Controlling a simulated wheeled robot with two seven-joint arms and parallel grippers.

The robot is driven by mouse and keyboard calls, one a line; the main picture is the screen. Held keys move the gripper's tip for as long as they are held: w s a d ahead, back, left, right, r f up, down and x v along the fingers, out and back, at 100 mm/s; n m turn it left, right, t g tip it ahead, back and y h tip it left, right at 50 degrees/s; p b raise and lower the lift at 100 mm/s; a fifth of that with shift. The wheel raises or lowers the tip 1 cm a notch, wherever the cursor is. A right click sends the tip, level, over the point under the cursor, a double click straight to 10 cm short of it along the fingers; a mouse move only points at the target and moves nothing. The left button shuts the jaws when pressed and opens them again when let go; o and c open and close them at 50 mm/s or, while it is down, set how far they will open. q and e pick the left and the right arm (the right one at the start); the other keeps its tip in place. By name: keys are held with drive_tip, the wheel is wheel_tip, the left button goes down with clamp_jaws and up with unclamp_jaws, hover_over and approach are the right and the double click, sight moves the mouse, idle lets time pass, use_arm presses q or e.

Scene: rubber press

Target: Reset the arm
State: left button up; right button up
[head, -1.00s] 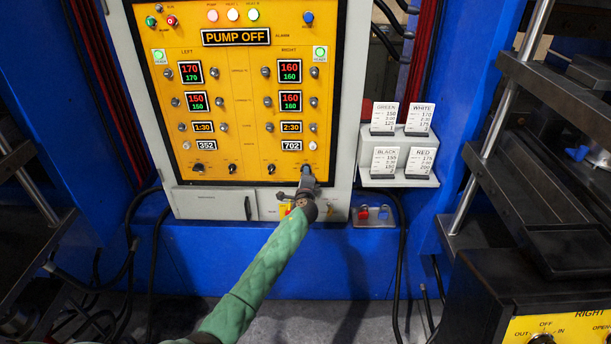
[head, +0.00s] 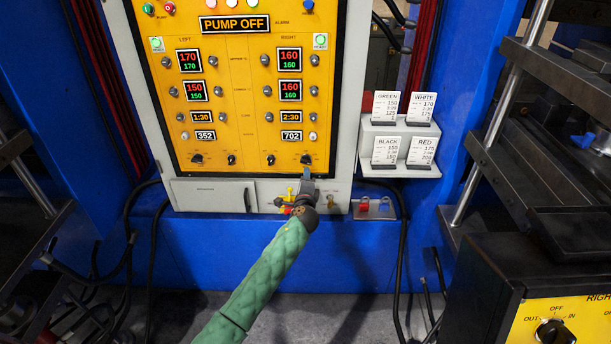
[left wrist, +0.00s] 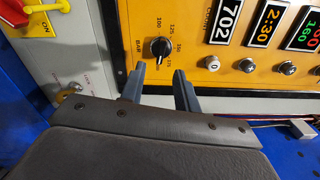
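My left arm, in a green sleeve, reaches up to the lower right of the yellow control panel (head: 246,116). My left gripper (head: 306,174) is just below the rightmost black dial knob (head: 306,159). In the left wrist view its two fingers (left wrist: 159,73) stand apart with nothing between them. The dial knob (left wrist: 159,47) shows just beyond the fingertips, apart from them. The yellow and red switch (head: 289,197) sits left of the gripper in the head view and is partly hidden by it. My right gripper is not in view.
A small shelf with label cards (head: 403,129) is right of the panel. Below it is a box with a red and a blue button (head: 374,208). Press frames stand at both sides, and a black control box (head: 545,275) is at the lower right. Cables hang near the floor.

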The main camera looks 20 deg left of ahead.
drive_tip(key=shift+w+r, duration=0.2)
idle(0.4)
